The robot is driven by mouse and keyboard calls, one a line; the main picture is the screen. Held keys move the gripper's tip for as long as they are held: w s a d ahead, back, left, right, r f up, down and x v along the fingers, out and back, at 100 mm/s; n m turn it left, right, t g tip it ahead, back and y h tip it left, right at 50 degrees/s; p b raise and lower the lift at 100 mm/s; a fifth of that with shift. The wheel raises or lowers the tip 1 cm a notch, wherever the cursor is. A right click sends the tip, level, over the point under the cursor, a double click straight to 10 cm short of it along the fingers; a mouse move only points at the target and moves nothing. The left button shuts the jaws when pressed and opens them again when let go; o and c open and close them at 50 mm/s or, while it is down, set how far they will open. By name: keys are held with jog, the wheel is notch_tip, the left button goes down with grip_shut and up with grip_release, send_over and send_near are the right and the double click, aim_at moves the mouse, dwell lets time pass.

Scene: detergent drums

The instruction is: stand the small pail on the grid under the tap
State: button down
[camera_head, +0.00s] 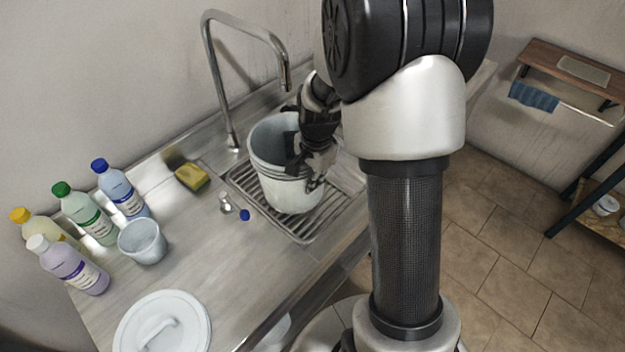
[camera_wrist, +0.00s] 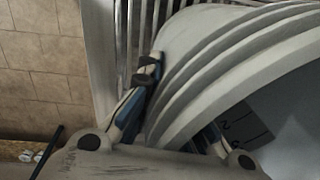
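A pale grey pail (camera_head: 285,180) with ribs below its rim is over the grid (camera_head: 326,212) in the counter, near the tap (camera_head: 284,80). It looks roughly upright. Its base seems to be at the grid, but I cannot tell how firmly it rests. My gripper (camera_head: 312,170) is at the pail's right rim. In the wrist view, my gripper (camera_wrist: 180,105) has one finger against the pail's (camera_wrist: 225,60) ribbed outside and the other inside, partly hidden by the rim. It looks shut on the pail's wall. Dark scale marks show inside the pail.
A small grey cup (camera_head: 142,242), several capped bottles (camera_head: 87,215) and a white lid (camera_head: 162,325) stand or lie on the counter to the left. A yellow sponge (camera_head: 192,177) and a small blue-ended fitting (camera_head: 244,214) are near the grid. The counter's front edge is close.

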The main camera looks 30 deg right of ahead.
jog(key=shift+f+b, duration=0.35)
jog(key=shift+f, duration=0.15)
dwell(0.5)
jog(key=c, duration=1.7)
grip_release()
jog(key=shift+r, duration=0.1)
